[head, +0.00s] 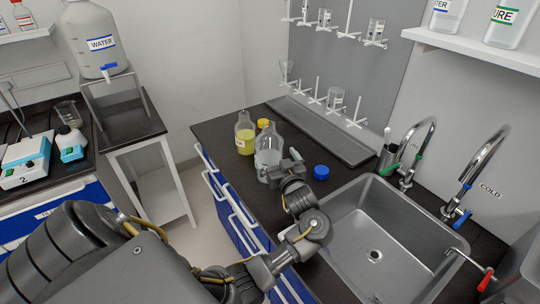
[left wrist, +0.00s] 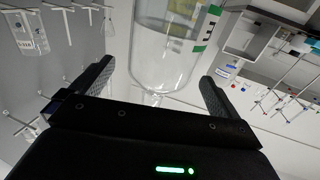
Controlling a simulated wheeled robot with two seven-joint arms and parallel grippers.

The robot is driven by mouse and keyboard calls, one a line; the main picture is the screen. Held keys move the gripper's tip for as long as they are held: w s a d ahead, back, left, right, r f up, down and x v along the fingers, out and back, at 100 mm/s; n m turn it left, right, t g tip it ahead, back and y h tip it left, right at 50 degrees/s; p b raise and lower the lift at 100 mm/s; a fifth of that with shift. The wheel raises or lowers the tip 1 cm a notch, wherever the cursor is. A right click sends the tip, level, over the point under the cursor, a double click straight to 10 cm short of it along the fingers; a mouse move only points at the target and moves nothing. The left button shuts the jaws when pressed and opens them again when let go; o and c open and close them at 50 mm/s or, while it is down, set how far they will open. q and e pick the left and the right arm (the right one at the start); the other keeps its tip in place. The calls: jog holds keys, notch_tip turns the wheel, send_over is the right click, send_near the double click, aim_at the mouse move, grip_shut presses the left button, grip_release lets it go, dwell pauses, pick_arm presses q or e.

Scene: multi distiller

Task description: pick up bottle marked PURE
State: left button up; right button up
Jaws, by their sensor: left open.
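A clear glass bottle (head: 268,157) stands on the dark counter left of the sink. In the left wrist view the clear bottle (left wrist: 165,60) appears neck down between the fingers, with part of a green-edged label at its right side; the wording is not readable. My left gripper (head: 284,169) is at the right side of this bottle. Its fingers (left wrist: 158,78) are apart, one on each side of the bottle, with visible gaps. Another bottle (head: 503,20) on the upper right shelf shows a green label reading "URE". My right gripper is not in view.
A yellow-filled bottle (head: 245,134) stands just left of the clear one. An orange cap (head: 263,123) and a blue cap (head: 321,172) are nearby. The sink (head: 375,235) and its taps lie to the right. A drying rack with pegs (head: 320,100) is behind.

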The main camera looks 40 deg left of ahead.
pick_arm(q)
jog(key=shift+w+a, duration=0.2)
jog(key=shift+a, duration=0.25)
jog(key=shift+a+r, duration=0.1)
jog(key=shift+a, duration=0.05)
jog(key=shift+w+a, duration=0.1)
jog(key=shift+a, duration=0.15)
jog(key=p+x, duration=0.1)
jog(key=x, duration=0.2)
jog(key=shift+w+a+p, duration=0.25)
jog(key=shift+a+p, duration=0.05)
jog(key=shift+w+a+f, duration=0.15)
jog(key=shift+a+f, duration=0.15)
jog(key=shift+a, duration=0.1)
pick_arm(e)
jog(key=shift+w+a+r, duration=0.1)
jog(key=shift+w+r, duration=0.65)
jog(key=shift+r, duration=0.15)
pick_arm(q)
jog(key=shift+d, duration=0.1)
jog(key=c, duration=1.6)
jog(key=shift+r, duration=0.15)
jog(key=shift+c, duration=0.2)
